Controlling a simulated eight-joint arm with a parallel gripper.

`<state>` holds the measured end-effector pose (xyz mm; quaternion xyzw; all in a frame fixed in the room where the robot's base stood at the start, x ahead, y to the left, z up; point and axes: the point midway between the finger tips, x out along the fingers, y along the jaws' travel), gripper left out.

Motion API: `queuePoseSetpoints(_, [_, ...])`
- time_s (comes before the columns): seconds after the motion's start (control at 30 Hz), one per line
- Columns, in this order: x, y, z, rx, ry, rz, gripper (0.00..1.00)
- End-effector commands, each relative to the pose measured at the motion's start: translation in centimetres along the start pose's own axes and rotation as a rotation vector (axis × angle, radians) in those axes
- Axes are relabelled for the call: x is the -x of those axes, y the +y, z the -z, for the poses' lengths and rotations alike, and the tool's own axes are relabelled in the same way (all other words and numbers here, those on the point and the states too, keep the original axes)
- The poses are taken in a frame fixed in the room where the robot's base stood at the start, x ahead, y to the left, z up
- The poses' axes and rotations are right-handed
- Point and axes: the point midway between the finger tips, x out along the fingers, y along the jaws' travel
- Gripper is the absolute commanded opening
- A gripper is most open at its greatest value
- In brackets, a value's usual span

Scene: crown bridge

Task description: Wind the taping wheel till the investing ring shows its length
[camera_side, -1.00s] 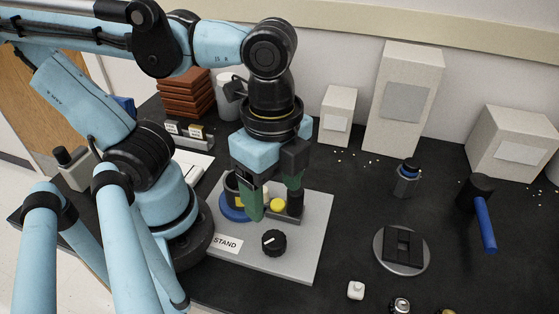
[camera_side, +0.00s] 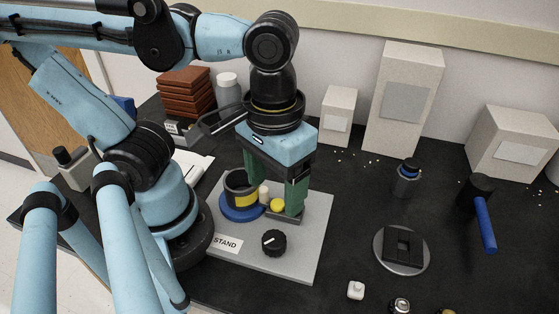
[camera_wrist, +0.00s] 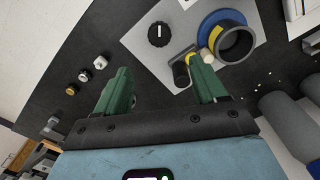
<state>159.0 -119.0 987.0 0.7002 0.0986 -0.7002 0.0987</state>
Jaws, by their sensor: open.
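A blue disc (camera_side: 237,211), which looks like the taping wheel, lies on the light grey stand plate (camera_side: 305,250). A dark ring (camera_side: 238,182) with a yellow band stands upright on it; it also shows in the wrist view (camera_wrist: 235,44). A cream post (camera_side: 264,193) and a yellow round cap (camera_side: 277,205) sit beside the disc. A short grey bar with a black upright grip (camera_wrist: 181,75) lies beside them. My gripper (camera_side: 272,198) is open above these parts, its green fingers spread. One finger hides the grip in the side view; the wrist view shows the grip between the fingers.
A black knob (camera_side: 273,242) with a white mark is at the plate's front, near the STAND label (camera_side: 226,243). A round metal plate (camera_side: 402,263), a blue-handled hammer (camera_side: 485,225) and several small items lie to the right. Pale boxes (camera_side: 403,100) stand behind.

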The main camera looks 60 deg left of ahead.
Motion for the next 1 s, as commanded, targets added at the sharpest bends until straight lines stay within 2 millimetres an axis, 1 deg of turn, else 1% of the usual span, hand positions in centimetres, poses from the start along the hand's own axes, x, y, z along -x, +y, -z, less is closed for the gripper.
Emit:
queuePoseSetpoints(0.1, [0.0,0.0,0.0,0.061,0.000,0.000,0.71])
queuePoseSetpoints(0.27, [-0.9,0.0,0.1,0.072,0.000,0.000,0.71])
queuePoseSetpoints(0.6, [-5.0,0.0,0.0,0.070,0.001,0.000,0.71])
queuePoseSetpoints(1.0, [-8.9,0.1,0.1,0.069,0.001,-0.001,0.71])
